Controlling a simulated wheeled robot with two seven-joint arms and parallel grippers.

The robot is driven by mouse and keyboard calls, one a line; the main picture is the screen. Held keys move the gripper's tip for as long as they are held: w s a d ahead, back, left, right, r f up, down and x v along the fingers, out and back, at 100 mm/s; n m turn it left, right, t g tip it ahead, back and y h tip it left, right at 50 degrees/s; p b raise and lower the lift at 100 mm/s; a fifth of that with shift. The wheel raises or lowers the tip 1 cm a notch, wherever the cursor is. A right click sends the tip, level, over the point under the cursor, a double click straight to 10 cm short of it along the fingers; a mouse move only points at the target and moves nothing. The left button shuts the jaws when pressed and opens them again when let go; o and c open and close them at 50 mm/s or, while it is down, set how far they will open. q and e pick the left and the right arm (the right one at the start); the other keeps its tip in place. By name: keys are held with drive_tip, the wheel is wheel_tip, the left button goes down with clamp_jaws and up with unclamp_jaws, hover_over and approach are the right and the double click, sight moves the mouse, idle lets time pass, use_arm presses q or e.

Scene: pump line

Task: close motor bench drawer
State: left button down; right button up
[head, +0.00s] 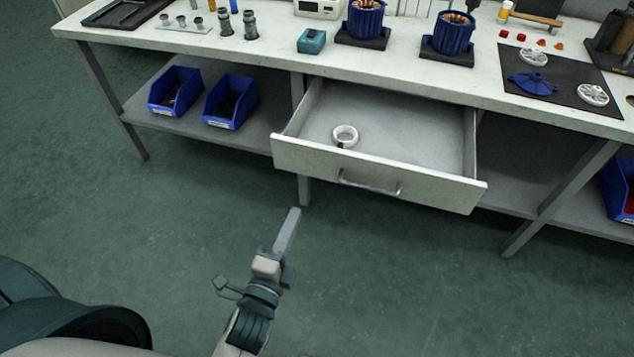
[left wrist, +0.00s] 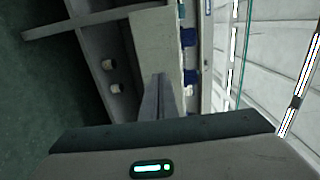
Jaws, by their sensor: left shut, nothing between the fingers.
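The motor bench drawer (head: 375,172) is pulled out from under the bench top in the head view. Its pale front panel has a metal bar handle (head: 369,186), and a white ring-shaped roll (head: 344,135) lies inside at the left. My left gripper (head: 293,213) is shut and empty, in front of the drawer and to the left of the handle, apart from the panel in the head view. In the left wrist view its shut fingers (left wrist: 158,98) point toward a pale panel (left wrist: 155,58), probably the drawer front; whether they touch cannot be told. My right gripper is not in view.
The white bench (head: 420,82) carries blue motor housings (head: 447,34), a teal box (head: 311,41) and a dark mat (head: 545,92) with parts. Blue bins (head: 230,103) stand on the lower shelf at the left. Bench legs flank the drawer. The green floor before it is clear.

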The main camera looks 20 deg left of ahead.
sight(317, 164)
use_arm(q)
drive_tip(key=shift+w, duration=0.1)
